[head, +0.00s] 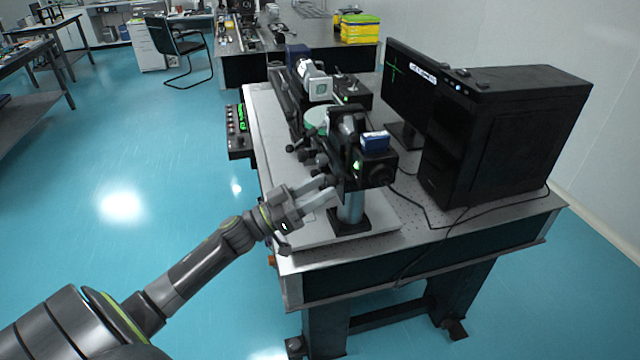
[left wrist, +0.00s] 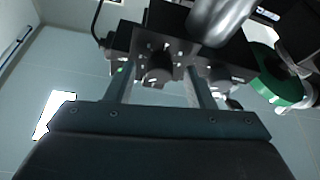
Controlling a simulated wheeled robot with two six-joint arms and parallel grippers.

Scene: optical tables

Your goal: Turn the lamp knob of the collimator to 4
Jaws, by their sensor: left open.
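The collimator (head: 374,168), a black instrument on a metal post, stands near the front of the optical table. In the left wrist view its dark body shows at the top, with a dark round knob (left wrist: 158,72) ringed by white marks. My left gripper (head: 332,188) is open beside the collimator. In the left wrist view its two fingers (left wrist: 159,78) stand on either side of the first knob. I cannot tell whether they touch it. The marks are too small to read. My right gripper is not in view.
A black computer case (head: 505,125) and a monitor (head: 408,90) stand on the right of the table (head: 470,232). Other optical parts, including a green disc (left wrist: 275,78), sit behind the collimator. A control box (head: 238,132) is at the left edge. Cables run right.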

